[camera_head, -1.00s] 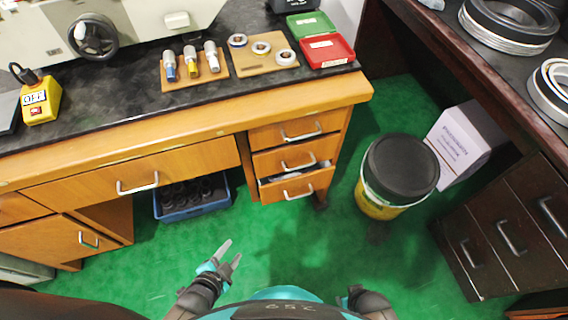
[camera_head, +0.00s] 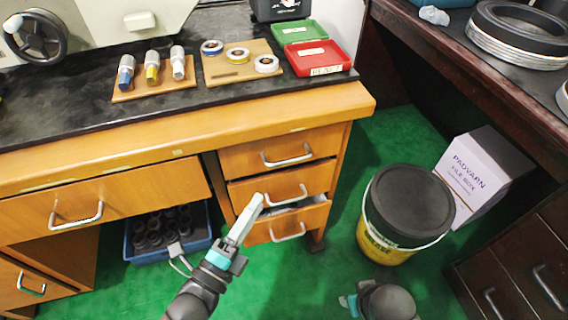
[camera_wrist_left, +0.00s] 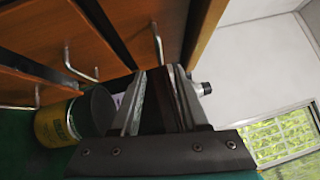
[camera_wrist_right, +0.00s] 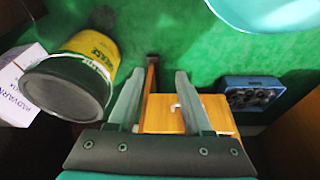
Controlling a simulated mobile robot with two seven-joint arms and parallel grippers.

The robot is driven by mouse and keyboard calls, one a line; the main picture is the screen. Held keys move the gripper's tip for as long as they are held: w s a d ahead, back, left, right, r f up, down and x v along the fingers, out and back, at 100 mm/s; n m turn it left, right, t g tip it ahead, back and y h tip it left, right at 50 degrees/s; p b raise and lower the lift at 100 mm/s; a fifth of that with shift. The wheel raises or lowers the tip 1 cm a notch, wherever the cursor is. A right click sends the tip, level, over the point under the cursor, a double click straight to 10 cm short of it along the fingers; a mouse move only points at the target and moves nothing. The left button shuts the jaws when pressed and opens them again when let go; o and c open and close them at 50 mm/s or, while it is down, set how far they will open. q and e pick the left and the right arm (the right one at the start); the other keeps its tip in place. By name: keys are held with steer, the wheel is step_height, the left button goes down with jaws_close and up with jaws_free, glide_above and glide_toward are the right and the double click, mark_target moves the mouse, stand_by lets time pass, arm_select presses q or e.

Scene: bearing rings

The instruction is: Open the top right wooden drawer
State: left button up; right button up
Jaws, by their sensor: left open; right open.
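The top right wooden drawer (camera_head: 245,158) is shut under the desk top, with a silver bar handle (camera_head: 287,158). In the left wrist view, a drawer handle (camera_wrist_left: 157,45) lies just ahead of my fingers, apart from them. My left gripper (camera_head: 252,208) is open and empty, in front of the lower drawers and below the top handle in the head view. It also shows in the left wrist view (camera_wrist_left: 165,85). My right gripper (camera_head: 347,303) is low in front of the bucket, mostly hidden by its own wrist. The right wrist view shows its jaws (camera_wrist_right: 155,85) open and empty.
The middle drawer (camera_head: 250,188) is below; the bottom drawer (camera_head: 310,220) is slightly out, showing light contents. A black-lidded yellow bucket (camera_head: 385,240) and a white box (camera_head: 475,175) stand right. A blue crate (camera_head: 135,255) sits under the desk. Green floor is clear in front.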

mark_target(284, 160)
arm_select(q)
steer(key=shift+b+x, duration=1.8)
steer(key=shift+x, duration=4.6)
arm_select(e)
step_height(284, 160, up, 8)
steer(key=w+t, duration=0.1)
steer(key=shift+w+f, duration=0.2)
steer(key=shift+w, duration=0.1)
arm_select(q)
steer(key=shift+f, duration=0.1)
arm_select(e)
steer(key=shift+a, duration=0.1)
arm_select(q)
steer(key=shift+a, duration=0.1)
jaws_close()
